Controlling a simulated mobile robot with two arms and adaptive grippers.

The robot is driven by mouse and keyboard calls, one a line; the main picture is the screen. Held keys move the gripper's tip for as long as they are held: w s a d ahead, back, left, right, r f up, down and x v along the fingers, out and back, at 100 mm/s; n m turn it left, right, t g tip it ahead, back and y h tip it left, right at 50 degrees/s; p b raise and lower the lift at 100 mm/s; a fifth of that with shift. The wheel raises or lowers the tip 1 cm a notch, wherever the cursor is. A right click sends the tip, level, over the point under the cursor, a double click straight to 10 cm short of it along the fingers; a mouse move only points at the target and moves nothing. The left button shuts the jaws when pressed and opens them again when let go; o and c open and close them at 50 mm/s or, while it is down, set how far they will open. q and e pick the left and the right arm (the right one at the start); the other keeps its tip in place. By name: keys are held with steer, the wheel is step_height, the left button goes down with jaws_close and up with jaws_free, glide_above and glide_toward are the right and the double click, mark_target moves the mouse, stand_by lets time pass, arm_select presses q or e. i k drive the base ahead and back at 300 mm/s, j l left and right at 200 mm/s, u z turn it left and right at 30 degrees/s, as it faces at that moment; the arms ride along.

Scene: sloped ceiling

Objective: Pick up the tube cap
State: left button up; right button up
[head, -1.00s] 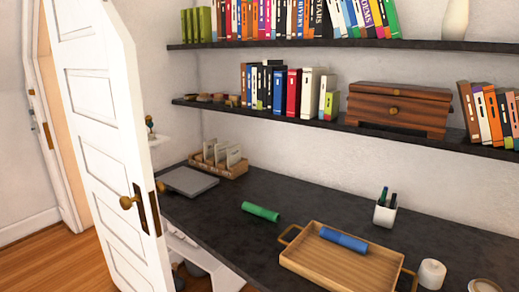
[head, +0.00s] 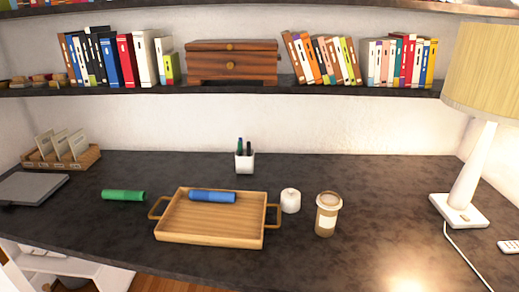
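A green cylinder (head: 123,195) lies on its side on the dark desk, left of a wooden tray (head: 208,237). A blue cylinder (head: 212,196) lies on its side in the tray, near its far edge. I cannot tell which of these, if either, is the tube cap; no separate cap can be made out. Neither of my grippers is in view.
The dark desk (head: 380,215) also holds a pen cup (head: 245,161), a white candle-like jar (head: 290,202), a lidded coffee cup (head: 327,216), a lamp (head: 459,211), a grey laptop-like slab (head: 30,188) and a card holder (head: 87,157). A shelf with books overhangs the back.

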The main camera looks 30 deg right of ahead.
mark_target(290, 198)
steer(key=z, duration=1.55)
